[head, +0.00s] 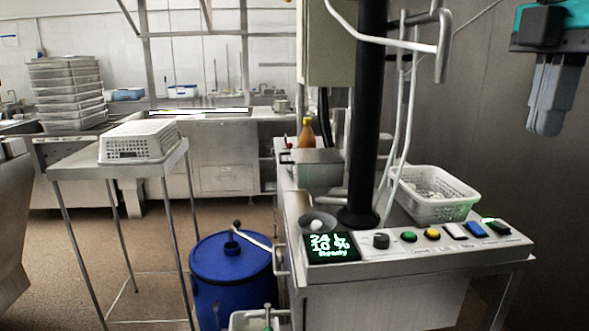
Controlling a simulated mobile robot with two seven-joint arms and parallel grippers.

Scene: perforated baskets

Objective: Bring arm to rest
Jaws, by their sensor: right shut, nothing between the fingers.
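My right gripper (548,108) hangs at the upper right of the head view, in front of the grey wall. Its grey fingers point down and are shut together, with nothing between them. It is well above and to the right of the machine's control panel and touches nothing. My left gripper is out of view.
A steel machine (400,290) with a display and buttons stands at centre right. A white perforated basket (436,196) sits on it. Another basket (138,141) lies on a steel table at left. A blue barrel (230,275) stands between. Stacked trays (68,92) are at far left.

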